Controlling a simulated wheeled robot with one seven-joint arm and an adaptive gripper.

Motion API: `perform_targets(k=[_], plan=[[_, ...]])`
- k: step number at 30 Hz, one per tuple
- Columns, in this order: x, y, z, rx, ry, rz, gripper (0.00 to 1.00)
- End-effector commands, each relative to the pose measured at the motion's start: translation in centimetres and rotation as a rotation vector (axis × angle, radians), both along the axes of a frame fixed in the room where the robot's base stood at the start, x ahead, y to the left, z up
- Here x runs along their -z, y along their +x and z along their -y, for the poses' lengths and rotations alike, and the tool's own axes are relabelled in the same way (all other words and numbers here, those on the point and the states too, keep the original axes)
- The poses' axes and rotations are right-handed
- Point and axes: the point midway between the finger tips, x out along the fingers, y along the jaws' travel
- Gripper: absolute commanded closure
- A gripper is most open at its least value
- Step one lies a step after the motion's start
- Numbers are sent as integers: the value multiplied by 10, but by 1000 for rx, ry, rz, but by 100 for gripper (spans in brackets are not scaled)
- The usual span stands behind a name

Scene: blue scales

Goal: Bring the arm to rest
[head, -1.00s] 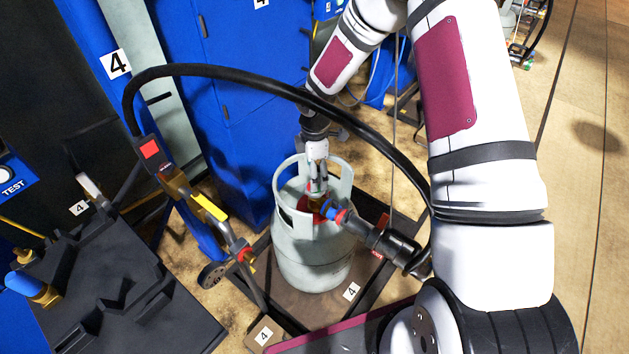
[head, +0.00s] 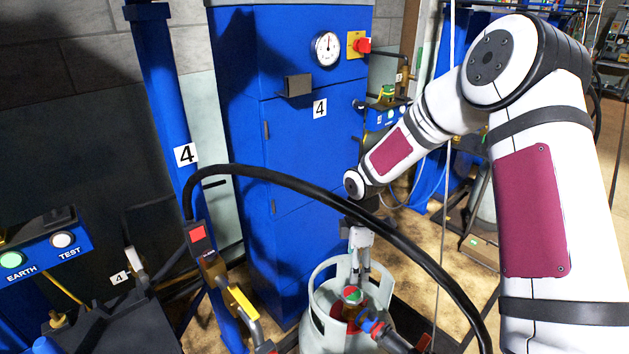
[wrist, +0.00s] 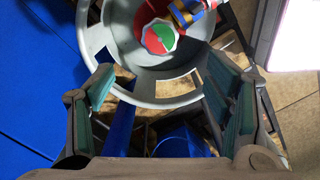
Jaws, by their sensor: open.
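My gripper (head: 361,279) hangs above the collar of a grey gas cylinder (head: 318,310). Its jaws are open and empty in the wrist view (wrist: 163,92). A round red and green valve knob (head: 352,294) sits inside the collar, just below the fingertips in the head view. In the wrist view the knob (wrist: 158,37) lies beyond the fingers, apart from them, and the collar rim (wrist: 165,98) crosses between them. A blue and red coupling (head: 372,326) sits at the valve. My arm reaches in from the right, bent at a high elbow.
A black hose (head: 290,181) arches across in front of my wrist. A blue cabinet (head: 300,170) with a gauge (head: 327,49) and a red button (head: 362,46) stands behind. A box with EARTH and TEST lights (head: 40,250) is at the left. Open floor shows at right.

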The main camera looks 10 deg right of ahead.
Motion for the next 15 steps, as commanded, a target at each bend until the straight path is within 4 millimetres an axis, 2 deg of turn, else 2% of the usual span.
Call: perform_targets(k=[5,11,15], plan=[[-25,-7,6,51,-36,7,28],[-85,-36,20,210,-116,22,28],[-127,-63,28,341,-161,40,28]])
